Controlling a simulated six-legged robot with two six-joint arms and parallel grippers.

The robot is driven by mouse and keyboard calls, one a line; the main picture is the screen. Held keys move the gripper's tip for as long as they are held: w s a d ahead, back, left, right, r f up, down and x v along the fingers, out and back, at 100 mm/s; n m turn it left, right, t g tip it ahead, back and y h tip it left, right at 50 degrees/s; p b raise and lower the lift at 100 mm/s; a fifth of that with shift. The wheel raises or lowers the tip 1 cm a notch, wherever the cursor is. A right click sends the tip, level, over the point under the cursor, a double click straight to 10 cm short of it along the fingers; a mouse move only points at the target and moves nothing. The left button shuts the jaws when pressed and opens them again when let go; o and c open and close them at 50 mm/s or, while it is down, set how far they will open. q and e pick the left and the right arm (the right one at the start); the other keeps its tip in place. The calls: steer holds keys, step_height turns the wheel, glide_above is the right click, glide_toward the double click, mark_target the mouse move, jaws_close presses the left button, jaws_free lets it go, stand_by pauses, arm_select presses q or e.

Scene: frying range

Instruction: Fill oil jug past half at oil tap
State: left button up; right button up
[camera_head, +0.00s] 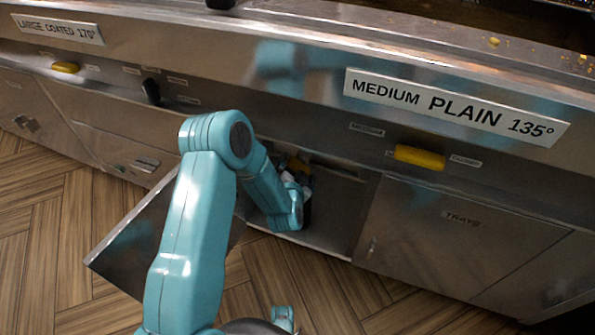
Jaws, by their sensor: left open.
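My left arm comes in from the bottom left and bends down to an open cupboard (335,215) under the range. My left gripper (304,192) is at the cupboard opening, open, partly hidden by its own wrist. A small orange-brown thing (297,163) shows just behind it inside the cupboard; I cannot tell what it is, or whether the gripper touches it. I cannot make out an oil jug or an oil tap. My right gripper is not in view.
The open cupboard door (125,245) swings out at the left, behind my arm. A closed door marked TRAYS (420,240) is on the right. The front panel carries a yellow handle (420,157), another yellow handle (65,67) and a black knob (151,91). The wooden floor (50,220) is clear at left.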

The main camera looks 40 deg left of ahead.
arm_select(q)
steer(key=shift+w+a+f, duration=0.15)
steer(key=shift+w, duration=0.2)
steer(key=c, duration=0.9)
steer(key=shift+o, duration=0.2)
